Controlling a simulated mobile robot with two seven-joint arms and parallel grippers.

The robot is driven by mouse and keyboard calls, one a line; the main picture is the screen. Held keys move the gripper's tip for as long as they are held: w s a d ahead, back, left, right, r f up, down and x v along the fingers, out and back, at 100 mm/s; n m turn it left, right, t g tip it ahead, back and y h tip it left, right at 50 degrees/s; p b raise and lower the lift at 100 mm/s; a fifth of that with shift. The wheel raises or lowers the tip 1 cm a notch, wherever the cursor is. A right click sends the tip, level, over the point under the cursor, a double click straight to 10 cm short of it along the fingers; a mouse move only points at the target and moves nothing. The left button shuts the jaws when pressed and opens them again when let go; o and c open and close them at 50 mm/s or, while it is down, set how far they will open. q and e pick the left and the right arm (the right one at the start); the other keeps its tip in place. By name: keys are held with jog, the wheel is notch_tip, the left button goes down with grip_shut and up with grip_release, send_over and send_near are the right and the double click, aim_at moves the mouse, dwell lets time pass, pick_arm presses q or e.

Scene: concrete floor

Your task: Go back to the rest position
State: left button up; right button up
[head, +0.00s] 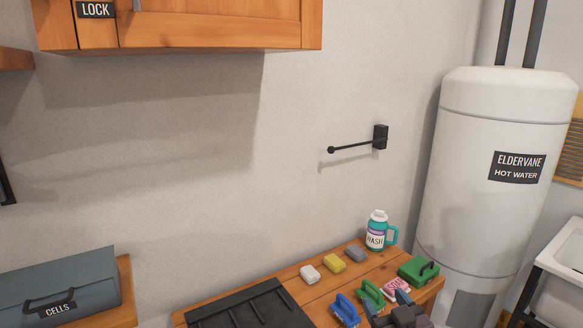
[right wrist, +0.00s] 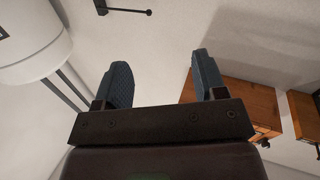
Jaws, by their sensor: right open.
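My right gripper (head: 400,310) is at the bottom of the head view, low in front of the wooden bench (head: 318,291) with the cleaning things. In the right wrist view its two dark blue fingers (right wrist: 162,82) stand wide apart with nothing between them. That camera looks up past the fingers at the wall, the cabinet and the white tank. My left gripper is in neither view.
The bench holds a wash bottle (head: 376,232), several small blocks and brushes, a green box (head: 418,269) and a black rack (head: 245,306). A hot water tank (head: 480,180) stands at right, a grey CELLS case (head: 58,285) at left. A black wall rod (head: 352,146) juts out.

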jog(key=s+d+f+m+g+h, duration=0.1)
jog(key=s+d+f+g, duration=0.2)
jog(key=s+f, duration=0.8)
jog(key=s+d+f+m+g+h, duration=0.2)
jog(key=s+d+f, duration=0.3)
jog(key=s+f, duration=0.6)
jog(key=shift+s+d+g+h, duration=0.3)
jog(key=shift+s+g, duration=0.1)
jog(key=shift+s, duration=0.15)
